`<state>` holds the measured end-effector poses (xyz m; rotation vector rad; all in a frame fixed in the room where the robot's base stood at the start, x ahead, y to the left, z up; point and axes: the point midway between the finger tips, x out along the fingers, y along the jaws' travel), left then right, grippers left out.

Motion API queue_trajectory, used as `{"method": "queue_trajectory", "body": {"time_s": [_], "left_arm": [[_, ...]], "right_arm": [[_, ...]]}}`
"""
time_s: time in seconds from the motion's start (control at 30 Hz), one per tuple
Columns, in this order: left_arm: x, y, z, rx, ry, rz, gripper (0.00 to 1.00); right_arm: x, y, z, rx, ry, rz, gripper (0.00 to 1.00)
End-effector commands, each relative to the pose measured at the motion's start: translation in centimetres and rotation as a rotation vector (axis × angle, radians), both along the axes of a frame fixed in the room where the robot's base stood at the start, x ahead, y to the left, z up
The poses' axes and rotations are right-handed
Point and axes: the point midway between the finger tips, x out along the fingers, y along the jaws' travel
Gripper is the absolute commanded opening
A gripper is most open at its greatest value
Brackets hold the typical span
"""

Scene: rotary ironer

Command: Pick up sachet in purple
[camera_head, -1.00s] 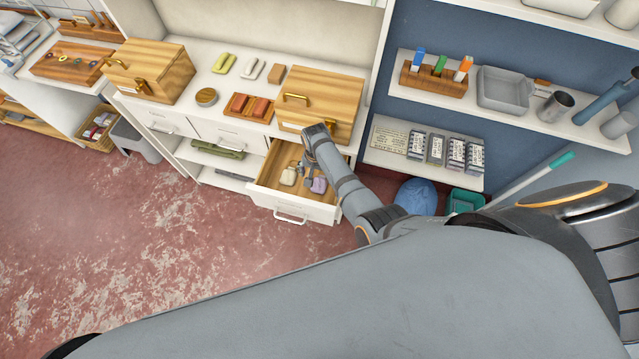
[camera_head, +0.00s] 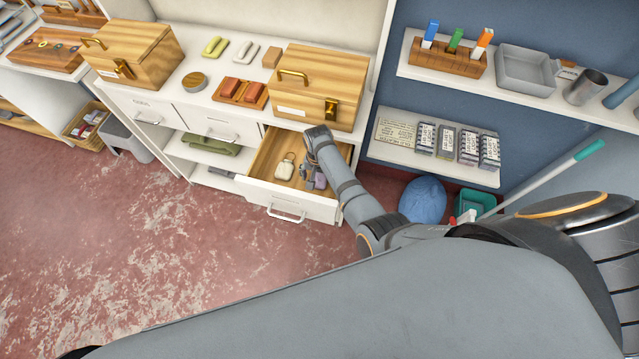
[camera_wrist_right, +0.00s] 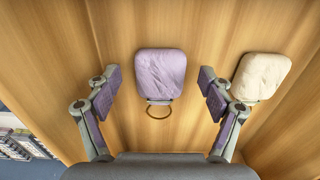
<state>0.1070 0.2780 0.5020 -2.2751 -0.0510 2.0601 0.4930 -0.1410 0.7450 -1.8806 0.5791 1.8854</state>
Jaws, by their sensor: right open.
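The purple sachet (camera_wrist_right: 161,74) lies flat on the wooden floor of the open drawer, with a ring at its near end. In the head view the purple sachet (camera_head: 320,181) is partly hidden by my right gripper (camera_head: 308,172). In the wrist view my right gripper (camera_wrist_right: 160,93) is open, with a finger on each side of the sachet and a gap on both sides. A cream sachet (camera_wrist_right: 262,76) lies to the right in the wrist view, and in the head view it is the left one (camera_head: 284,168). My left gripper is not in view.
The open drawer's front panel (camera_head: 270,197) and side walls surround the sachets. A wooden box (camera_head: 325,85) stands on the counter above the drawer. A shelf of labelled packets (camera_head: 447,141) and a blue bag (camera_head: 423,200) are to the right.

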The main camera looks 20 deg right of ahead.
Motion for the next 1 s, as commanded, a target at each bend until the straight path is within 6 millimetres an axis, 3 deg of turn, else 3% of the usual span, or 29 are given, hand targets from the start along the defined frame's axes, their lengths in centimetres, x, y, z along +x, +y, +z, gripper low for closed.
{"method": "queue_trajectory", "body": {"time_s": [0.03,0.23,0.6,0.87,1.0], "left_arm": [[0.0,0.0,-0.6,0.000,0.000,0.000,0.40],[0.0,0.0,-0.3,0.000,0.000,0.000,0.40],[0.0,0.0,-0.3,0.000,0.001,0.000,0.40],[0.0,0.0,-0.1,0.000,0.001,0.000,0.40],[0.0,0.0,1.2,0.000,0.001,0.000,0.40]], "right_arm": [[0.1,0.0,-0.5,0.000,-0.001,0.000,0.81],[0.0,0.0,-0.2,0.000,-0.001,0.000,0.81],[0.0,0.1,-0.2,0.000,-0.001,0.000,0.33],[0.0,0.1,0.0,0.001,-0.001,0.000,0.32],[0.1,0.1,1.2,0.001,-0.002,0.000,0.32]]}}
